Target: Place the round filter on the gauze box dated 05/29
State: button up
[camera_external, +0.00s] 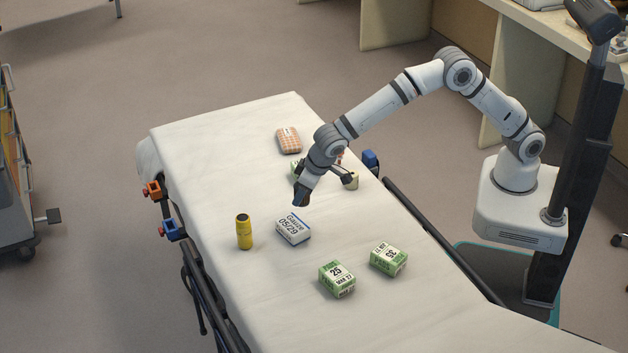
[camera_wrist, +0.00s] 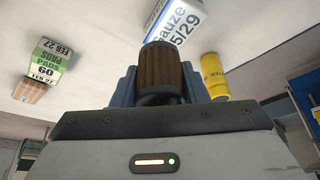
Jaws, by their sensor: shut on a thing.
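The gauze box (camera_external: 293,231), white and blue and marked 05/29, lies flat on the stretcher near its middle. Part of it shows at the top of the wrist view (camera_wrist: 174,18). My gripper (camera_external: 303,196) is shut on the brown, ribbed round filter (camera_wrist: 161,70), which stands between the blue fingers in the wrist view. In the external view the gripper is a little above and beyond the gauze box, and the filter is clear of it. The filter's far end and the grip contact are partly hidden.
A yellow bottle (camera_external: 244,232) stands just left of the gauze box. Two green boxes (camera_external: 337,279) (camera_external: 389,259) lie toward the front right. An orange checked pack (camera_external: 289,140) lies farther back. A green box and a pale cylinder (camera_external: 351,181) are near my arm, partly hidden.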

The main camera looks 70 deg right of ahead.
aim_at(297, 220)
jog(key=shift+f, duration=3.4)
jog(key=shift+f, duration=0.1)
jog(key=shift+f+b, duration=0.15)
jog(key=shift+b, duration=0.2)
jog(key=o, duration=1)
jog(key=shift+c, duration=0.2)
jog(key=shift+r, duration=0.65)
jog(key=v, duration=1.1)
jog(key=shift+p, duration=0.35)
jog(key=shift+s+r, duration=0.1)
jog(key=shift+r, duration=0.05)
